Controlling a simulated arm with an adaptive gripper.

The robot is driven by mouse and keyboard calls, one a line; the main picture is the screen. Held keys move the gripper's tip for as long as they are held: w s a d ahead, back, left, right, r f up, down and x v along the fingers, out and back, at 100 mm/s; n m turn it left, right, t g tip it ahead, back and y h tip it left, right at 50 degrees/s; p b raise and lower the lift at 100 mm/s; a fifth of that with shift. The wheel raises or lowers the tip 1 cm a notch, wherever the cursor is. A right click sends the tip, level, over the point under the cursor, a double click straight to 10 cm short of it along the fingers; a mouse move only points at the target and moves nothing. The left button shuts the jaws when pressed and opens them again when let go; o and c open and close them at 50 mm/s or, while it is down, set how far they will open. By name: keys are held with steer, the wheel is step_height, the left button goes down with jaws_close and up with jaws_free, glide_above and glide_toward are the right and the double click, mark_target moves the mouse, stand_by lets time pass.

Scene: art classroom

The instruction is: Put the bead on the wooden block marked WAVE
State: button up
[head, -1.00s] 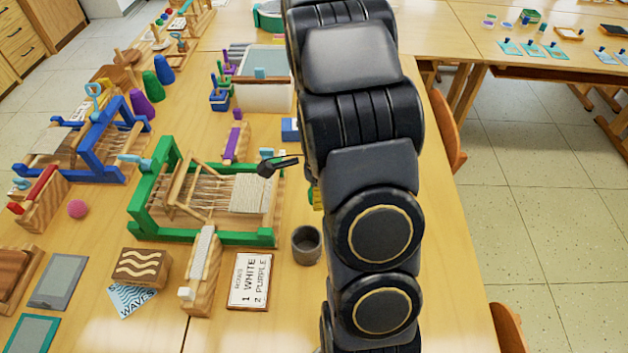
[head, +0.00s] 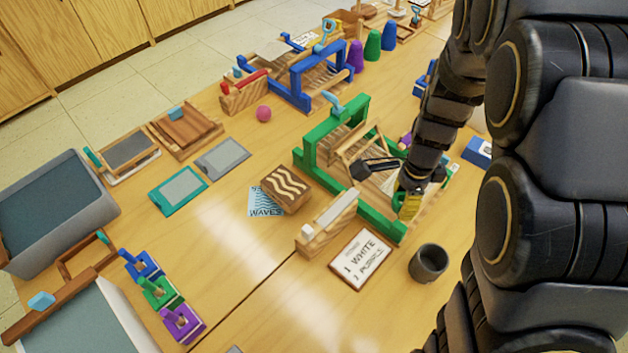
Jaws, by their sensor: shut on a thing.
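The wooden block (head: 285,189) with pale wavy lines on top lies on the table left of the green loom, partly over a light blue card reading WAVES (head: 264,202). My gripper (head: 405,205) is over the right part of the green loom, right of the block and well apart from it. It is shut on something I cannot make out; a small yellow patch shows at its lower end. A pink ball (head: 264,113) rests on the table near the blue loom. I cannot tell whether it is the bead; no other bead is clearly visible.
The green loom (head: 309,157), a wooden heddle piece (head: 327,224), a white card (head: 361,259) and a grey cup (head: 428,262) surround the block's right side. A teal-framed slate (head: 178,191) lies left.

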steer(key=a+r+n, duration=0.3)
steer(key=a+n, duration=0.2)
steer(key=a, duration=0.6)
steer(key=n, duration=0.4)
glide_above(286, 184)
steer(key=f, duration=0.8)
steer(key=shift+s+d, duration=0.1)
steer(key=shift+s, duration=0.3)
steer(key=shift+w+f, duration=0.45)
steer(key=shift+f, duration=1.5)
steer(key=o, duration=0.7)
steer(key=shift+f, duration=0.1)
